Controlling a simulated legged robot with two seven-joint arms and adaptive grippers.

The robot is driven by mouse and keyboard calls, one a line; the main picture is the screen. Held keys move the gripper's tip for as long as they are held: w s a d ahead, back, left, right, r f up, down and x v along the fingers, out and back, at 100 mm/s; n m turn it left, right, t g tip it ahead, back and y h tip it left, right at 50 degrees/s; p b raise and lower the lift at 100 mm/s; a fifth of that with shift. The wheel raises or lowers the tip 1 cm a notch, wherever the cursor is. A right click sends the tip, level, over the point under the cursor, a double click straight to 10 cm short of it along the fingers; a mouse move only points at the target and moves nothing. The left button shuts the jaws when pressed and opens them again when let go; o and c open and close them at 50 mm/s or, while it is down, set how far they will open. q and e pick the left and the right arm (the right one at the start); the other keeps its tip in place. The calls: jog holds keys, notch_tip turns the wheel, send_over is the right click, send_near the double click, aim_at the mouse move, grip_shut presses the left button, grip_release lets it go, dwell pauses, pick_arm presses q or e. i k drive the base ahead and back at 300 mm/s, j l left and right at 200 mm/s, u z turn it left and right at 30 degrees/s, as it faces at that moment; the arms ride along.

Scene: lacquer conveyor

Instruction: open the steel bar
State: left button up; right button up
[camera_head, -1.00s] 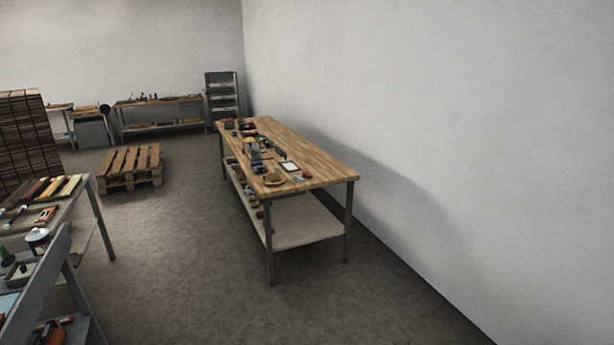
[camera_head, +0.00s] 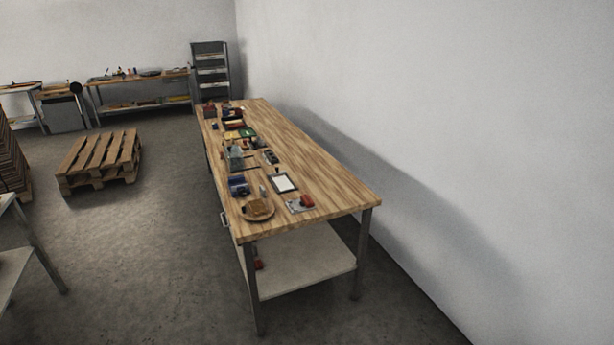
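A small pale metal handle-like bar (camera_head: 225,218) shows at the left side of the wooden-topped workbench (camera_head: 335,190), just below the top near its front corner. It is too small to tell whether it is the steel bar or whether it belongs to a drawer. No other steel bar can be made out. Neither of my grippers is in view.
Tools, a clipboard (camera_head: 283,182) and a round wooden plate (camera_head: 257,209) lie on the workbench. A pallet (camera_head: 101,161) lies left on the floor. A shelf rack (camera_head: 211,70) stands at the back. Open floor lies left of the workbench; a wall is right.

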aim_at(278, 174)
jog(key=i+u, duration=0.15)
jog(key=i, duration=0.45)
jog(key=i+l+u, duration=0.15)
jog(key=i, duration=0.4)
